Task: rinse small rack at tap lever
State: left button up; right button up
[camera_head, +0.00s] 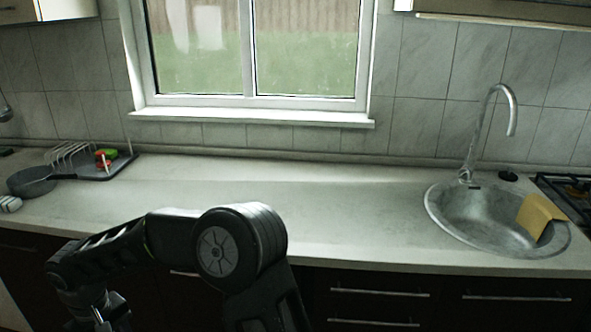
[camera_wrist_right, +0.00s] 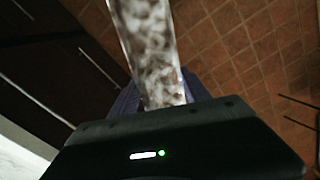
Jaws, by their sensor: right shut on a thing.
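A small wire rack (camera_head: 70,153) stands on a dark tray (camera_head: 122,163) at the far left of the counter in the head view. The tap (camera_head: 511,112) is a tall curved metal spout behind the round sink (camera_head: 432,207) on the right. A small dark knob (camera_head: 508,176) sits beside its base; I cannot tell whether it is the lever. In the right wrist view my right gripper (camera_wrist_right: 158,104) is shut on a mottled white and brown strip (camera_wrist_right: 148,45), which I cannot identify. An arm of mine crosses the head view's lower left; its gripper end is largely cut off.
A yellow cloth or sponge (camera_head: 540,214) hangs over the sink's right side. A dark pan (camera_head: 32,181) and red and green items (camera_head: 105,157) are at the left. A stove (camera_head: 568,190) is at the right edge. The middle counter is clear.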

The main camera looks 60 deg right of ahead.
aim_at(472, 147)
jog(key=z, duration=1.95)
